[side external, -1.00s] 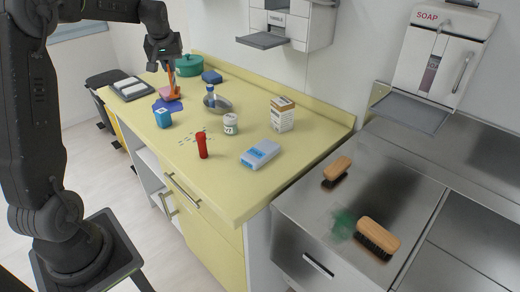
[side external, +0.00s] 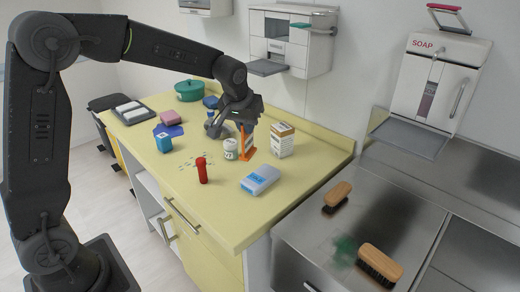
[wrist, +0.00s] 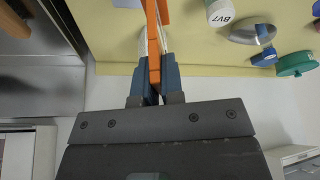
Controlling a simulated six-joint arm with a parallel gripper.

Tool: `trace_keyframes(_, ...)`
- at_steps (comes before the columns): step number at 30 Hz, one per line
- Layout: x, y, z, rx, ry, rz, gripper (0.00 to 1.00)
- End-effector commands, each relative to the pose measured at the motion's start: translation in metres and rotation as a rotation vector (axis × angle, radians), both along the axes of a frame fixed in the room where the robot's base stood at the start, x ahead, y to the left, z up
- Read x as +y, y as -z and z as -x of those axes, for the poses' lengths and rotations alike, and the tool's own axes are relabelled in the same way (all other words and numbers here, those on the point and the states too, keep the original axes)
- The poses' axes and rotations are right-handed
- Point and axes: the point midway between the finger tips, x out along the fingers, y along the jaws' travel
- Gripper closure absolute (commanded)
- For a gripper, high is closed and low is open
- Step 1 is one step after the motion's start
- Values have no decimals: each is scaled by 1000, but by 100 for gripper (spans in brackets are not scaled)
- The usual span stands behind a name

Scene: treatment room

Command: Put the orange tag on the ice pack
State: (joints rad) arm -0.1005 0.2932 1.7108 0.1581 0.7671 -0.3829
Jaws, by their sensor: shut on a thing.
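My gripper (side external: 243,122) is shut on the orange tag (side external: 246,147) and holds it above the yellow counter, between a white jar and a white-and-brown box. In the wrist view the tag (wrist: 154,45) stands out from between the fingers (wrist: 155,75). A flat white-and-blue pack (side external: 260,180) lies on the counter to the right of and nearer than the tag, apart from it. It looks like the ice pack, but its print is too small to read.
The white jar (side external: 231,148) and the box (side external: 282,140) stand close to the tag. Two brushes (side external: 337,195) lie on the steel unit at right.

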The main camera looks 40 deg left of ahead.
Motion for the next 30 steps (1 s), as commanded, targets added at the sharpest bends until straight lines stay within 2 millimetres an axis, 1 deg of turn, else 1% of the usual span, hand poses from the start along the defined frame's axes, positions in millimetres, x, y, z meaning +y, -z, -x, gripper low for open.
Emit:
trace_keyframes(1,-10,7,-6,1,6,-1,100)
trace_keyframes(3,-20,13,-11,0,4,-1,100)
trace_keyframes(8,-31,21,-18,-2,0,-1,100)
trace_keyframes(11,-32,29,-19,1,-2,-1,100)
trace_keyframes(15,-32,50,-18,2,-3,0,100)
trace_keyframes(18,-32,59,-19,-1,-1,-1,100)
trace_keyframes(30,-32,65,-19,-1,-2,-1,100)
